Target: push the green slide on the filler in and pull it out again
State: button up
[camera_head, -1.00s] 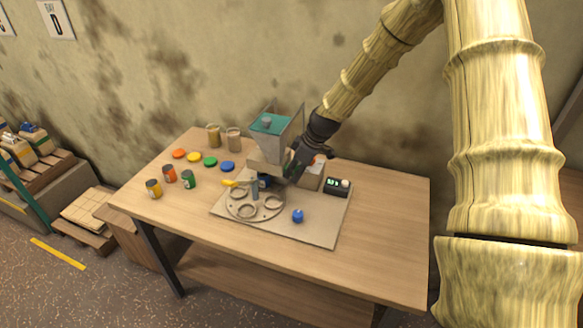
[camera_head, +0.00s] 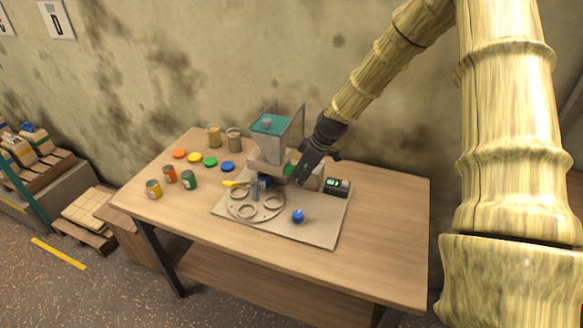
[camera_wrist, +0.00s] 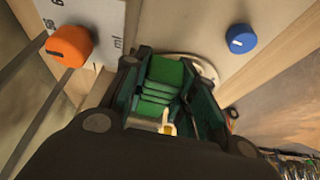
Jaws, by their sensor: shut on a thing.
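The filler (camera_head: 270,140) stands at the back of the grey base plate, with a teal-topped hopper over a beige block. The green slide (camera_head: 290,171) shows at the right side of that block, partly hidden by my gripper. In the wrist view the green slide (camera_wrist: 163,82) is a ribbed block between my two fingers. My gripper (camera_head: 299,178) is shut on it; the gripper also shows in the wrist view (camera_wrist: 166,95).
An orange knob (camera_wrist: 70,46) by a scale and a blue knob (camera_wrist: 241,39) flank my fingers. A turntable (camera_head: 255,203) with round holders lies in front of the filler. A small display box (camera_head: 337,187) stands to the right. Cans, coloured lids and jars are at left; the table's right side is clear.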

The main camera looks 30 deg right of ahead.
jog(key=shift+s+d+r+p, duration=0.1)
jog(key=shift+s+d+p, duration=0.3)
jog(key=shift+s+d, duration=0.8)
jog(key=shift+a, duration=0.1)
dwell(1.2)
jog(key=o, duration=0.7)
jog(key=shift+o, duration=0.2)
jog(key=w+a+p+v, duration=0.1)
jog(key=p+v, duration=0.7)
jog(key=v, duration=0.3)
jog(key=shift+a+r, duration=0.15)
jog(key=shift+r, duration=0.4)
